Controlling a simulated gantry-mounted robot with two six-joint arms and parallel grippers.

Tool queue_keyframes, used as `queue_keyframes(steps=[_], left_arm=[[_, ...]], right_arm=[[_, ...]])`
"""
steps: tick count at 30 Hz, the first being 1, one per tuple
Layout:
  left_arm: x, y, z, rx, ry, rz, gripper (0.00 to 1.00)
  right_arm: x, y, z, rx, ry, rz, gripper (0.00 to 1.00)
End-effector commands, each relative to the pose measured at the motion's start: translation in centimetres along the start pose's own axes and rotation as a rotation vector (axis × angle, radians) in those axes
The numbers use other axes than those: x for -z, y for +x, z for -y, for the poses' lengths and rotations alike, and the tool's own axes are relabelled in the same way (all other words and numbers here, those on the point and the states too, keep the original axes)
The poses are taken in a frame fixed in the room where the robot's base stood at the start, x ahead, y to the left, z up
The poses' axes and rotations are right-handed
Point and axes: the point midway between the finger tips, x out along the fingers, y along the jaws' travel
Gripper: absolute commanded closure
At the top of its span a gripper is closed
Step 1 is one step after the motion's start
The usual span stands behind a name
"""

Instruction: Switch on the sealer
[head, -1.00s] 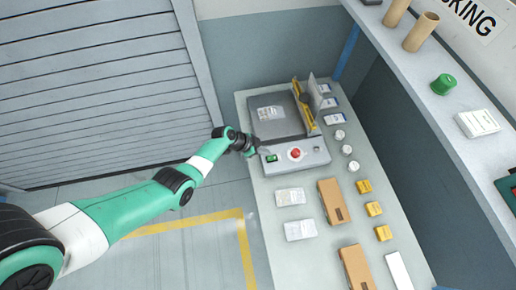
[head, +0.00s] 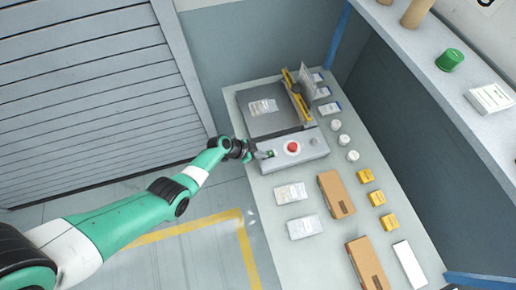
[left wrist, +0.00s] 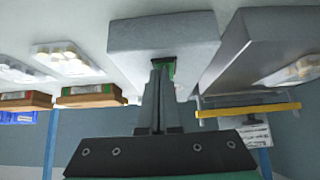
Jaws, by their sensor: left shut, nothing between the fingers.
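The sealer (head: 272,124) is a grey machine on the bench, with a yellow-edged bar at its far right side. Its front control box (head: 305,158) carries a green switch (head: 270,153) at the left, a red button (head: 292,147) and a grey knob (head: 313,141). My left gripper (head: 263,155) is shut and empty, its tips at the green switch. In the left wrist view the shut fingers (left wrist: 161,72) overlap the green switch (left wrist: 170,68) and partly hide it; I cannot tell whether they touch it. My right gripper is not in view.
The bench (head: 330,238) holds white packets (head: 291,193), brown boxes (head: 335,194), yellow boxes (head: 377,198) and small white jars (head: 344,139) right of and nearer than the sealer. A shelf (head: 440,100) runs along the right. Floor left of the bench is clear.

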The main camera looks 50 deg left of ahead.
Motion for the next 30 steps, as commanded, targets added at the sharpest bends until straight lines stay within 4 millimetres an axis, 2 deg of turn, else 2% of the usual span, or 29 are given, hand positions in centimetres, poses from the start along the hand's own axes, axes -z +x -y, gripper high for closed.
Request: queue_keyframes(steps=[30], left_arm=[[1.4,-1.7,0.3,0.003,0.0,0.002,1.0]], right_arm=[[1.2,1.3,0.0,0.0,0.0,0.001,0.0]])
